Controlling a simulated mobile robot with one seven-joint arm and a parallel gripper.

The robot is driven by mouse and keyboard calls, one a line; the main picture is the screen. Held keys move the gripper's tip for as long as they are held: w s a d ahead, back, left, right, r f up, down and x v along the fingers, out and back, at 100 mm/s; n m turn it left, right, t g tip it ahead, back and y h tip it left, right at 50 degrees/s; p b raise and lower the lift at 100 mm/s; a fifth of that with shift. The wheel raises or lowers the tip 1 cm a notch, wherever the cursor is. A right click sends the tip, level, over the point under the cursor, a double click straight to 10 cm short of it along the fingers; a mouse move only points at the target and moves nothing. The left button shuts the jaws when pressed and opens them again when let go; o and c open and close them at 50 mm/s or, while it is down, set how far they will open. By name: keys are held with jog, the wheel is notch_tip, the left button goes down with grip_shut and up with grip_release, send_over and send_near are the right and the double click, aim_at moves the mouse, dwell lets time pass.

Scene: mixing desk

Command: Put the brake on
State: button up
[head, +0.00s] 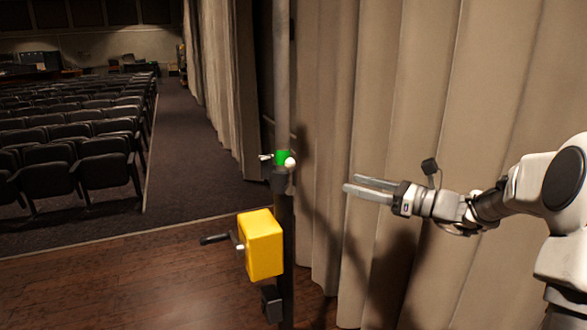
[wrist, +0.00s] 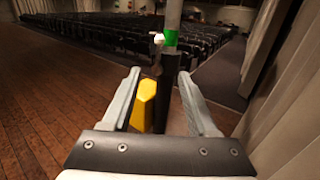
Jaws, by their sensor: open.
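A yellow box (head: 262,246) with a dark crank handle (head: 214,239) is mounted on a dark upright post (head: 287,212). Above it, a green band (head: 283,156) sits where the grey pole (head: 281,80) meets the post. A small white knob (head: 290,162) and a pale lever end (head: 265,157) stick out beside the band. I cannot tell which part is the brake. My gripper (head: 348,183) is open and empty, right of the post and apart from it. In the wrist view, the yellow box (wrist: 147,97), green band (wrist: 171,38) and white knob (wrist: 159,39) show ahead, between or above the fingers.
A beige curtain (head: 375,90) hangs behind the post and close to my arm. Rows of dark seats (head: 70,130) and an aisle (head: 195,150) lie beyond the wooden floor (head: 130,275). A small black block (head: 271,303) is low on the post. The floor left of the post is clear.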

aim_at(290, 172)
jog(key=p+x, duration=0.1)
jog(key=x, duration=1.6)
jog(key=shift+a, duration=0.15)
grip_shut()
dwell(0.8)
